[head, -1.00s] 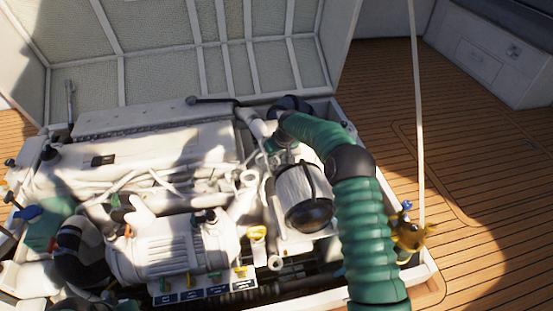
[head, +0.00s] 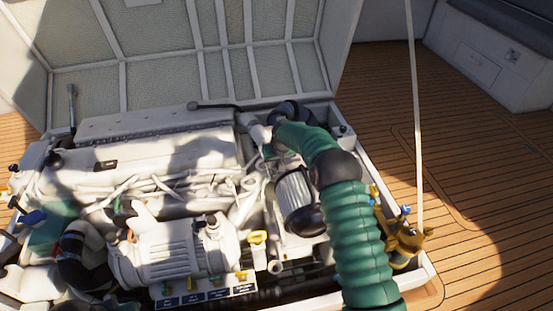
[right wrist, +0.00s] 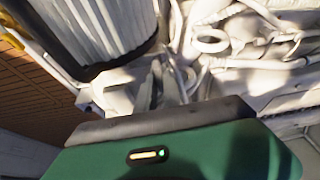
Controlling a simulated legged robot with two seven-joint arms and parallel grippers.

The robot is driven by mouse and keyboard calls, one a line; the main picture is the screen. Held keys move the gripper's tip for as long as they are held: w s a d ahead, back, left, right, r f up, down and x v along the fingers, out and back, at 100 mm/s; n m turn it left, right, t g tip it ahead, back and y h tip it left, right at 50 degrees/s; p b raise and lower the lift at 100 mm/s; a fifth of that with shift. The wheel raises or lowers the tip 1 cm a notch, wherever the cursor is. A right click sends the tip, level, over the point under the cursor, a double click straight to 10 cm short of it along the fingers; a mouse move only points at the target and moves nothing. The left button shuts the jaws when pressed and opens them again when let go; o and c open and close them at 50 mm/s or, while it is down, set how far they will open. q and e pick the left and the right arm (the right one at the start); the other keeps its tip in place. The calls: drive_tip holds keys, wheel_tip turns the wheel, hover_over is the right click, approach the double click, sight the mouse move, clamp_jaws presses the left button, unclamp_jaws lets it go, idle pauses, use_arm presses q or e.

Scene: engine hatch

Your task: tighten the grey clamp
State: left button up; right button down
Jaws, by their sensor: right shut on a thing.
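My right arm reaches in from the bottom right in the head view, in a green sleeve. Its gripper (head: 266,152) is low among the pale engine parts, left of a ribbed filter (head: 294,188), and is mostly hidden by the arm. In the right wrist view, the narrow grey jaws (right wrist: 156,84) are close together, shut on a small grey part that I take for the clamp. The jaws cover most of it, so its outline and how tight it is cannot be made out. My left gripper is out of view.
The ribbed filter stands close beside the jaws in the right wrist view (right wrist: 95,28). Pale hoses and a ring (right wrist: 210,40) crowd the other side. A yellow handle (head: 257,238) is at the engine's front. The raised hatch lid (head: 180,60) closes off the back.

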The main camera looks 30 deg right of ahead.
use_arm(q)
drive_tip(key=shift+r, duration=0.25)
use_arm(e)
drive_tip(key=shift+m, duration=0.4)
drive_tip(key=c, duration=1.5)
unclamp_jaws()
drive_tip(key=shift+r, duration=0.1)
